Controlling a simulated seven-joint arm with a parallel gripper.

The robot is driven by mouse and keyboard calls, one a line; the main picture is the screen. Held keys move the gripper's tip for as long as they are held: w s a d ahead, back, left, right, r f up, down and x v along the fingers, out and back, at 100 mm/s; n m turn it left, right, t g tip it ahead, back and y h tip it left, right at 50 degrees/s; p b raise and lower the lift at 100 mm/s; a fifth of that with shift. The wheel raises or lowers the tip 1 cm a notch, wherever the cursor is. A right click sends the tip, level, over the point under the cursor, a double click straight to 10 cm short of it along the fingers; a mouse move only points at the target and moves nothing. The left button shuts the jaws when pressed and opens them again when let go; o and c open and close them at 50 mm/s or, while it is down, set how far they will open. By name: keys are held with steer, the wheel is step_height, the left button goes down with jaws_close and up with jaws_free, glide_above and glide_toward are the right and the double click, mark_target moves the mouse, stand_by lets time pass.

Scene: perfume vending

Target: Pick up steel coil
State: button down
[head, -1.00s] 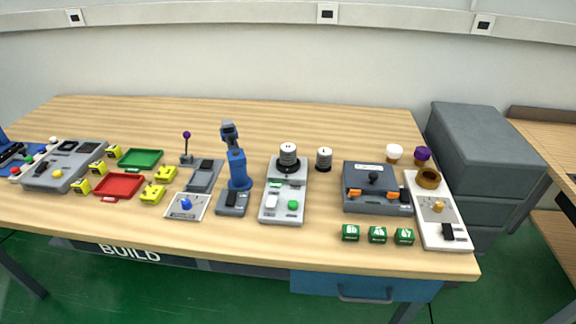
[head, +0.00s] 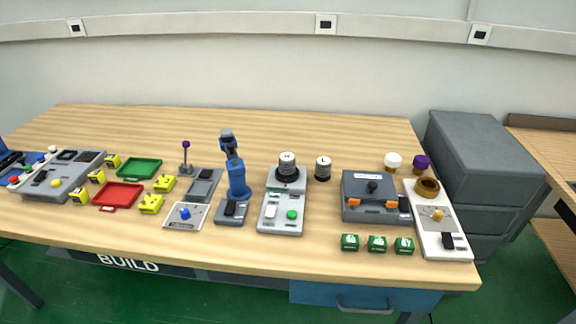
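Nothing is plainly marked as a steel coil. The likeliest candidates are two silvery cylinders with dark bases. One, marked like an H (head: 287,163), stands upright on the back of a light grey device (head: 281,222) near the middle of the table. The other, marked L (head: 323,167), stands upright on the table just to its right. I cannot tell if either is a coil. A brown ring-shaped piece (head: 427,188) sits on a white panel at the right. My gripper is not in view.
A blue jointed device (head: 236,175) stands left of the grey device. A dark grey box with orange parts (head: 375,197) is to the right, with several green cubes (head: 377,244) in front. Red (head: 117,195) and green (head: 139,168) trays lie left. The table's back strip is clear.

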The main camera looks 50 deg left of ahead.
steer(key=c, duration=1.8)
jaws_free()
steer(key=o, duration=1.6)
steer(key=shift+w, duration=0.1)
